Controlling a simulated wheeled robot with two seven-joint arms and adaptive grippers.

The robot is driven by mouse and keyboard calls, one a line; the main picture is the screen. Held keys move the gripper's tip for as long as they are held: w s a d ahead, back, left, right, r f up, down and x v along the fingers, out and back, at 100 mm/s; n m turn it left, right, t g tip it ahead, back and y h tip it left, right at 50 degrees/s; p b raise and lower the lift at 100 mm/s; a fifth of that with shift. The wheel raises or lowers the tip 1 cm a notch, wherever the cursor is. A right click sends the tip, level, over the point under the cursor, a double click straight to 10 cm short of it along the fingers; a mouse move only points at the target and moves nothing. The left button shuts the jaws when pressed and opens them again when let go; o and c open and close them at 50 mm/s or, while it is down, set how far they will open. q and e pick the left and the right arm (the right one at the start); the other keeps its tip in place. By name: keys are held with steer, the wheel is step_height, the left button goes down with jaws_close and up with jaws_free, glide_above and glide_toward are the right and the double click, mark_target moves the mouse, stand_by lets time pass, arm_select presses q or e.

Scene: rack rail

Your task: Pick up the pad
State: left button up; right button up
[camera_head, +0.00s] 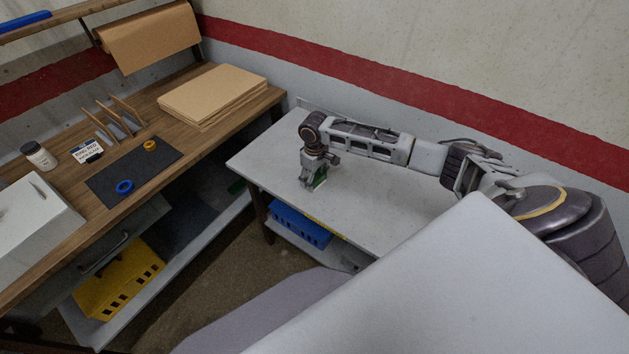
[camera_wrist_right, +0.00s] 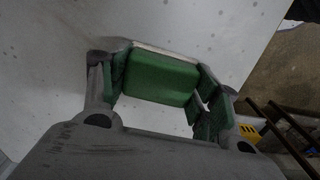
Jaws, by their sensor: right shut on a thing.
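The pad is a green block (camera_wrist_right: 160,78) with a pale edge along its far side. It sits between the two fingers of my right gripper (camera_wrist_right: 160,92) in the right wrist view, and the fingers are shut on it. In the head view my right gripper (camera_head: 312,180) points down at the light grey side table (camera_head: 385,196), with a bit of green showing at its fingertips. I cannot tell whether the pad touches the tabletop or is just above it. My left gripper is not in view.
A wooden bench (camera_head: 215,135) on the left holds a stack of brown sheets (camera_head: 212,92), a dark mat (camera_head: 133,172) with a blue ring (camera_head: 125,187) and an orange ring (camera_head: 150,145), and a white jar (camera_head: 39,156). A blue bin (camera_head: 302,226) is under the side table.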

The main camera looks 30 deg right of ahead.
stand_by(0.3)
steer(key=shift+r, duration=4.95)
steer(key=o, duration=0.4)
steer(key=c, duration=0.3)
steer(key=shift+r, duration=0.15)
